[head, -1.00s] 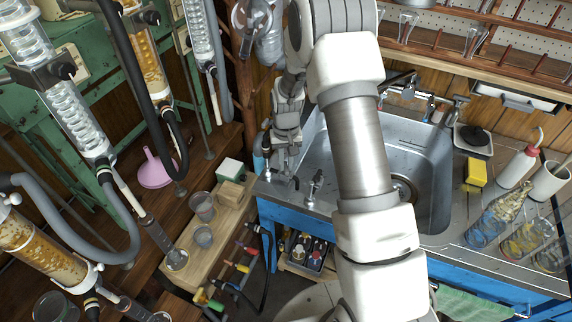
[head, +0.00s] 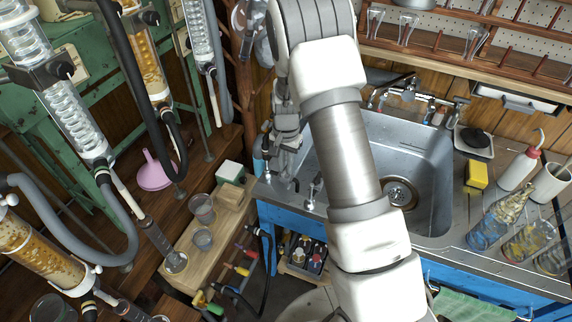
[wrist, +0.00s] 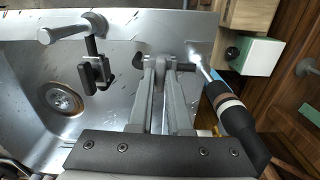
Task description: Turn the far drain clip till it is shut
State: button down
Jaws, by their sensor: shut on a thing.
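My gripper (head: 291,180) is low over the metal deck at the left end of the sink. In the wrist view its two grey fingers (wrist: 165,72) are closed around a small grey lever-like piece (wrist: 158,80), which I take to be the far drain clip. A dark knob (wrist: 138,61) shows just left of the fingertips. The fingers hide most of the clip, so I cannot tell how far it is turned.
A chrome fitting with a dark clamp (wrist: 95,72) stands left of the fingers. A black hose end with a brass band (wrist: 230,108) is close on the right. The sink (head: 428,165) lies beyond my arm. Glass columns (head: 75,115) fill the left.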

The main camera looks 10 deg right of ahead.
dwell(0.3)
jog(key=c, duration=0.9)
grip_release()
jog(key=shift+o, duration=0.2)
notch_tip(320, 180, up, 18)
jog(key=p, duration=0.2)
jog(key=shift+f, duration=0.25)
jog(key=s+r+n+t+p, duration=0.2)
jog(key=s+r+n+t, duration=0.15)
jog(key=s+r, duration=1.1)
jog(key=s+r+n+t+p, duration=0.1)
jog(key=s+r+n, duration=0.3)
jog(key=s, duration=0.8)
jog(key=shift+s+r+t, duration=0.4)
jog(key=shift+t, duration=0.15)
